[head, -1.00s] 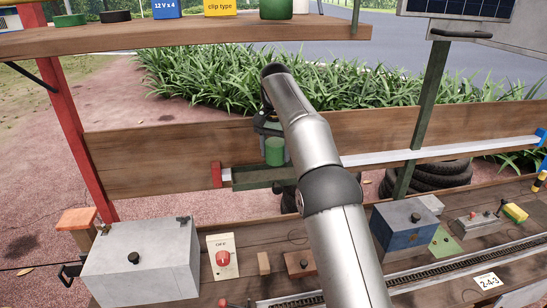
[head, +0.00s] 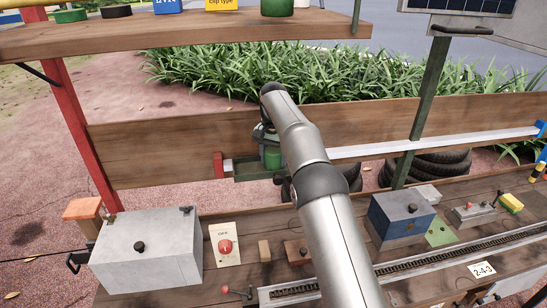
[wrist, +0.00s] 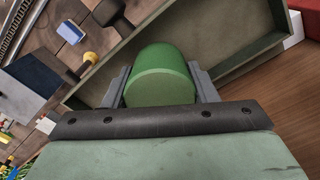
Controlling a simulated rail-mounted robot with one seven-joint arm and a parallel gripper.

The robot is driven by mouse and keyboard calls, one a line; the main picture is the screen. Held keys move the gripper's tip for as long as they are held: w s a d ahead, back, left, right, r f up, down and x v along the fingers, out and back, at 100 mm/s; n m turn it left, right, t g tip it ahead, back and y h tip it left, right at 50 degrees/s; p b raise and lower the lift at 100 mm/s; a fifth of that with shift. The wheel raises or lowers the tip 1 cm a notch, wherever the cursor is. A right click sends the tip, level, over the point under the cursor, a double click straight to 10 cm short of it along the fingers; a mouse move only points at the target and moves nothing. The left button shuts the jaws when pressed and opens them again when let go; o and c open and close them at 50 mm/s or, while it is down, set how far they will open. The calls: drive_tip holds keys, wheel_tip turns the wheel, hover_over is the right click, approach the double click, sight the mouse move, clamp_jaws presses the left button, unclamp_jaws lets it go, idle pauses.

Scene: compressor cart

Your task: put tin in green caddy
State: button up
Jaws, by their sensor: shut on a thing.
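The tin (head: 272,158) is a green cylinder held between the fingers of my gripper (head: 268,140). In the wrist view, the grey fingers of my gripper (wrist: 160,85) press on both sides of the tin (wrist: 160,72). The green caddy (head: 250,174) is a shallow dark green tray at the left end of the pale rail on the back board. In the head view the tin's lower end is at the caddy. In the wrist view the caddy (wrist: 200,20) surrounds the far side of the tin. I cannot tell whether the tin touches its floor.
A red block (head: 218,164) sits at the caddy's left end. An upper wooden shelf (head: 190,48) holds another green cylinder (head: 277,8) and boxes. Below, the bench carries a grey box (head: 147,262) and a blue-grey box (head: 400,216).

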sight(274, 150)
drive_tip(key=shift+f, duration=0.1)
drive_tip(key=o, duration=1.1)
drive_tip(key=shift+c, duration=0.2)
drive_tip(key=shift+r, duration=2.1)
